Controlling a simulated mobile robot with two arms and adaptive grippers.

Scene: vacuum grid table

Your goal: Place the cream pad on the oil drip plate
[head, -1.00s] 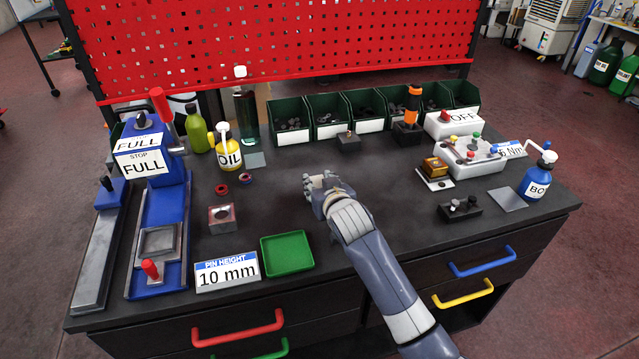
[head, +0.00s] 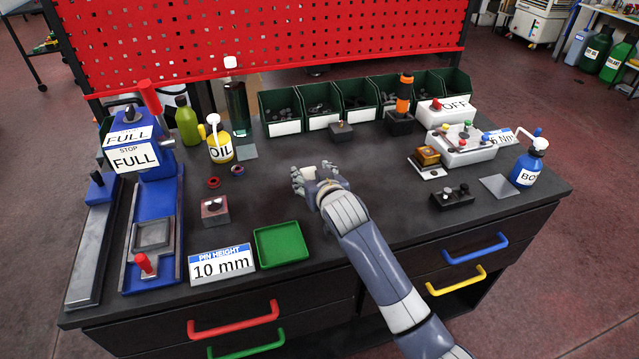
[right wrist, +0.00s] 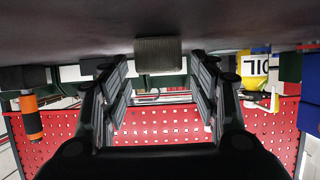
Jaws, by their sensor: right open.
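The cream pad (head: 309,173) shows as a small pale patch at my right gripper, partly hidden by the fingers. In the right wrist view, a ribbed grey-beige block that looks like the pad (right wrist: 158,50) lies on the dark tabletop, just beyond and between the spread fingertips. My right gripper (head: 304,180) is open, low over the middle of the table; in the wrist view its fingers (right wrist: 160,70) stand apart with a gap. The oil drip plate (head: 247,152), a thin grey square, lies beside the yellow oil bottle (head: 219,147). My left gripper is not in view.
A green tray (head: 281,246) and the pin height sign (head: 222,264) stand at the front. Red rings (head: 213,183) lie left of the gripper. Green bins (head: 320,105) line the back. Another grey plate (head: 498,187) lies at right by the blue bottle (head: 528,165). Table between gripper and oil plate looks clear.

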